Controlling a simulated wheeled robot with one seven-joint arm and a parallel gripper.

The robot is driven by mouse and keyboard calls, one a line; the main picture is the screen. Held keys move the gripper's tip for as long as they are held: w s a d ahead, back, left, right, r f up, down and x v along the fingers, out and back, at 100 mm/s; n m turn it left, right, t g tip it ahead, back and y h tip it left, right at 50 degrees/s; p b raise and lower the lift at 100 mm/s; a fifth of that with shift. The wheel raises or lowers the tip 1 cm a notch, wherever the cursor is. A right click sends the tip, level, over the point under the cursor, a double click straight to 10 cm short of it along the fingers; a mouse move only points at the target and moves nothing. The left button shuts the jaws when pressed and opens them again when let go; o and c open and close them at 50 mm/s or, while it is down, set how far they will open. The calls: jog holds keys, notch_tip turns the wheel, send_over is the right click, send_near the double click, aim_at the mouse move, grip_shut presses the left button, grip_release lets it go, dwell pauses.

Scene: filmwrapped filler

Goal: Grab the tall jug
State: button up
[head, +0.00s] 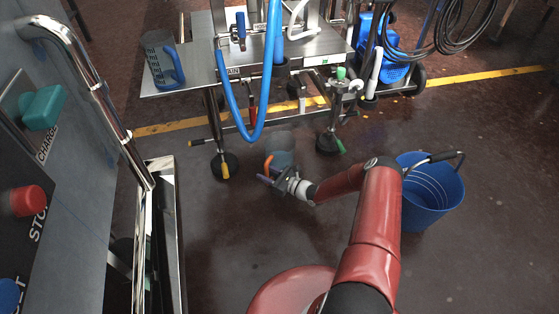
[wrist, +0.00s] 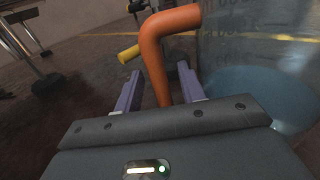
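A clear jug (head: 281,146) with an orange handle (head: 268,164) is beyond my gripper in the head view and appears to stand on the floor. In the wrist view its see-through body (wrist: 245,45) with faint markings fills the right side. The bent orange handle (wrist: 152,60) rises between the two purple fingers of my gripper (wrist: 160,85). My gripper (head: 270,174) is open, with gaps showing beside the handle. A second jug with a blue handle (head: 163,62) stands on the steel table. I cannot tell from these views which jug is taller.
The steel table (head: 200,72) has a hanging blue hose (head: 242,120) and legs with round feet near the jug. A blue bucket (head: 432,195) stands right of my arm. A grey panel with coloured buttons (head: 75,180) is at left. The floor between is clear.

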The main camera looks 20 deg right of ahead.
jog(key=shift+w, duration=0.1)
jog(key=shift+c, duration=0.3)
grip_shut()
dwell(0.5)
dwell(0.4)
jog(key=shift+r, duration=0.1)
